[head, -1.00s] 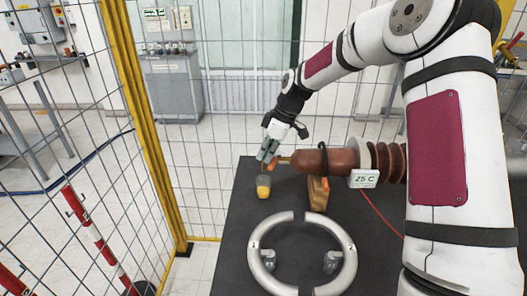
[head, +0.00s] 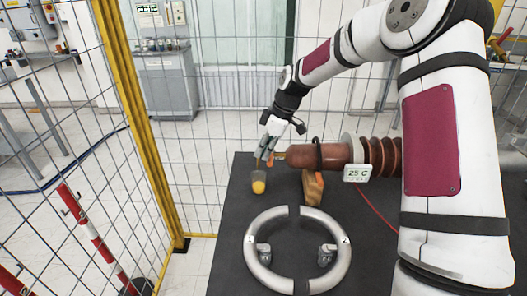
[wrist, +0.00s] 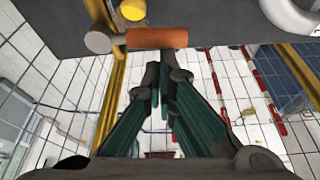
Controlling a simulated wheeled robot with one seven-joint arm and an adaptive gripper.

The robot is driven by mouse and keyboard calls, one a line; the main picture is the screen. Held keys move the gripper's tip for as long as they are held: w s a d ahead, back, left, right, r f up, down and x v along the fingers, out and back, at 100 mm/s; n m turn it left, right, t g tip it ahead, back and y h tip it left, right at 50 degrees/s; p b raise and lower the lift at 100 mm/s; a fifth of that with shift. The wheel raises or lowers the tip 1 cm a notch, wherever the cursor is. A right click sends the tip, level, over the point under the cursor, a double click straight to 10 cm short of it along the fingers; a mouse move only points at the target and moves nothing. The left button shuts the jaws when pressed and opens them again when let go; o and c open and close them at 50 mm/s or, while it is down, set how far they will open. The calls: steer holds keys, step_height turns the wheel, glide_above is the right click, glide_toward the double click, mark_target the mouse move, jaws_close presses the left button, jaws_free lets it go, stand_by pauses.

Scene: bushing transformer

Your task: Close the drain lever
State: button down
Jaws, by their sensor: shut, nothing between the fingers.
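The orange drain lever (wrist: 157,38) lies crosswise just beyond my fingertips in the wrist view, with a round grey end (wrist: 99,40) at its left. In the head view the lever (head: 271,160) is a small orange piece by the left tip of the brown bushing (head: 305,156), partly hidden by my fingers. My gripper (head: 264,152) is shut and empty, pointing down beside the lever; it also shows in the wrist view (wrist: 163,80). I cannot tell whether the fingers touch the lever.
A clear cup with yellow liquid (head: 259,184) stands on the dark table (head: 225,250) below the lever; its yellow shows in the wrist view (wrist: 133,10). A wooden block (head: 312,187) supports the bushing. A metal ring (head: 341,270) lies in front. Mesh fencing stands behind.

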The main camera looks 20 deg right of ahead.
steer(key=shift+a, duration=0.1)
step_height(320, 180, up, 10)
steer(key=b, duration=0.2)
step_height(320, 180, down, 11)
steer(key=p, duration=0.4)
steer(key=shift+w+a, duration=0.25)
steer(key=shift+w, duration=0.05)
stand_by(0.5)
steer(key=shift+s+d+p, duration=0.3)
steer(key=shift+s+d, duration=0.15)
steer(key=shift+d, duration=0.25)
